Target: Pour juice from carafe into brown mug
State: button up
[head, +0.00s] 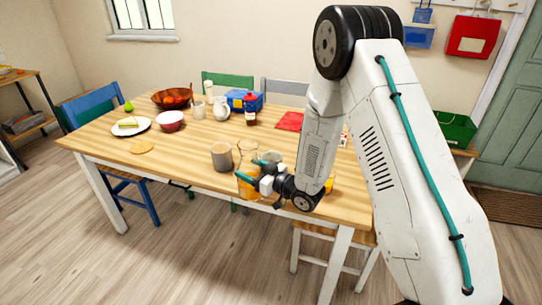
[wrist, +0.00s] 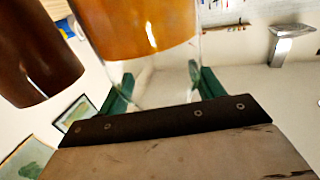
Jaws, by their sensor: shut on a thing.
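In the wrist view the fingers (wrist: 162,88) flank the clear glass, and the orange juice (wrist: 150,32) shows in the carafe. The brown mug (head: 221,157) stands upright on the table just left of the carafe. It also shows in the wrist view (wrist: 35,65), beside the carafe. The mug's inside is mostly hidden. I cannot tell whether the carafe touches the table.
An orange item (head: 329,184) shows partly behind my arm. The table left of the mug is mostly clear.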

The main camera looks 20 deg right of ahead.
jog(key=shift+r+m, duration=0.15)
jog(key=shift+m, duration=0.15)
jog(key=shift+r+m, duration=0.2)
jog(key=shift+m, duration=0.5)
jog(key=shift+w+d+r+m, duration=0.1)
jog(key=shift+w+d+m, duration=0.1)
jog(key=shift+m, duration=0.7)
jog(key=m, duration=0.3)
jog(key=shift+w+d+f, duration=0.25)
jog(key=shift+d, duration=0.1)
jog(key=shift+f+m, duration=0.3)
jog(key=shift+m, duration=0.7)
jog(key=shift+s+a+f+m, duration=0.15)
jog(key=shift+f+m, duration=0.1)
jog(key=shift+m, duration=0.25)
jog(key=shift+s+a+f+m, duration=0.1)
jog(key=shift+f+m, duration=0.1)
jog(key=shift+m, duration=0.3)
jog(key=shift+a+r+m, duration=0.1)
jog(key=shift+r+m, duration=0.35)
jog(key=shift+m, duration=0.45)
jog(key=shift+r+m+p, duration=0.3)
jog(key=shift+r+m, duration=0.4)
jog(key=shift+m, duration=0.1)
